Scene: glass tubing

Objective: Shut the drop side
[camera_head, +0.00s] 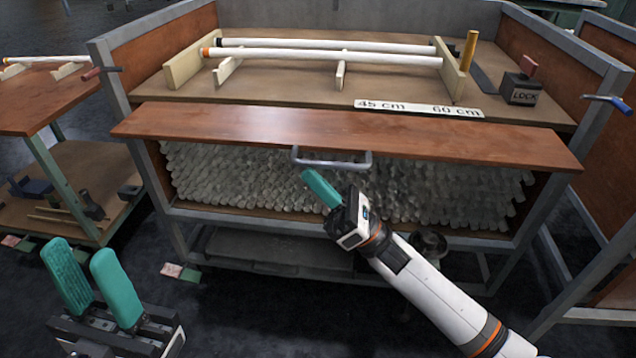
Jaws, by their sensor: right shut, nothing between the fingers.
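The drop side is a reddish-brown wooden panel (345,134) across the front of the metal-framed bench. It leans out towards me, not flush with the frame posts; its exact angle is hard to tell. A grey metal bar handle (334,165) sits at the middle of its near edge. My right gripper (314,182) is shut and empty, its teal fingertips just below the handle's left end. I cannot tell whether they touch it. My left gripper (92,262) is open and empty at the lower left, well away from the panel.
Stacked glass tubes (240,180) fill the shelf under the panel. A side bench (45,95) stands left. Dark floor (230,325) is open in front.

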